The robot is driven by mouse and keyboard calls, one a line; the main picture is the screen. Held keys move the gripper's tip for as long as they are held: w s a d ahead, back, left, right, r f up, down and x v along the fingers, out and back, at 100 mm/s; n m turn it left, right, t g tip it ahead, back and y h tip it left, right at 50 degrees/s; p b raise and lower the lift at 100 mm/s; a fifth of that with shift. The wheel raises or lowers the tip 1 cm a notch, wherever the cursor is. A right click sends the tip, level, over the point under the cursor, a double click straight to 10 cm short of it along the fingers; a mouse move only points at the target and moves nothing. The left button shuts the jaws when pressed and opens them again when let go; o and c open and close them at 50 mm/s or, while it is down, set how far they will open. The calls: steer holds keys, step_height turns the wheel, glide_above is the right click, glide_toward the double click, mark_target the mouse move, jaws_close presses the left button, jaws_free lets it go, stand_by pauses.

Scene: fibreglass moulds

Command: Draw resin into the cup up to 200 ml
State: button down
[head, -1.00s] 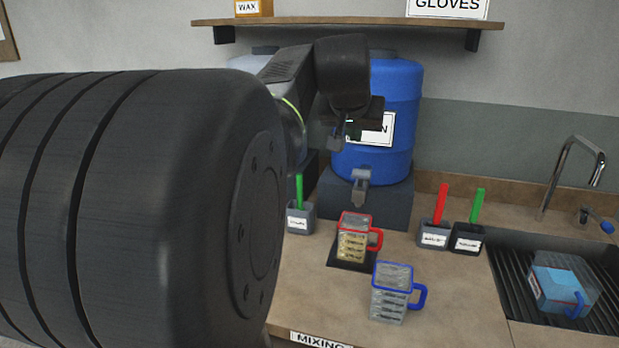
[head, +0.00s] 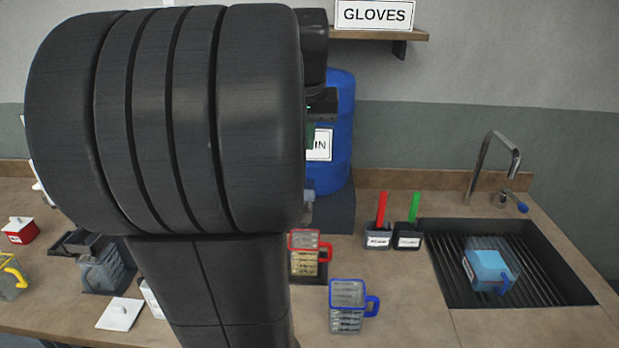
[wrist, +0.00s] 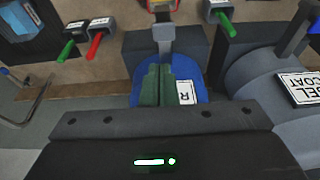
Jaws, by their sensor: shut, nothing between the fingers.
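The red-rimmed cup (head: 305,262) stands upright on the counter, below the tap of the blue resin barrel (head: 341,120). It holds some yellowish resin; I cannot read its level against the marks. My arm partly hides the barrel, its label and the tap (head: 308,200). In the wrist view the tap (wrist: 160,40) shows beyond my gripper, with an edge of the red cup (wrist: 161,5) at the top. My gripper (wrist: 153,80) has its dark green fingers shut and empty in front of the barrel, apart from the tap and cup.
A blue-rimmed cup (head: 346,308) stands in front on the counter. Holders with a red stick (head: 381,212) and a green stick (head: 414,210) stand to the right. A shelf (head: 385,36) hangs above.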

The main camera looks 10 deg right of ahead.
steer(key=shift+f, duration=0.15)
steer(key=p, duration=0.1)
glide_toward(308, 199)
steer(key=x, duration=0.2)
steer(key=w+x, duration=0.1)
steer(key=x, duration=0.2)
steer(key=shift+d, duration=0.2)
steer(key=shift+f, duration=0.65)
steer(key=shift+f+b, duration=0.7)
steer(key=shift+f, duration=0.5)
steer(key=shift+r, duration=0.1)
steer(key=shift+s, duration=0.15)
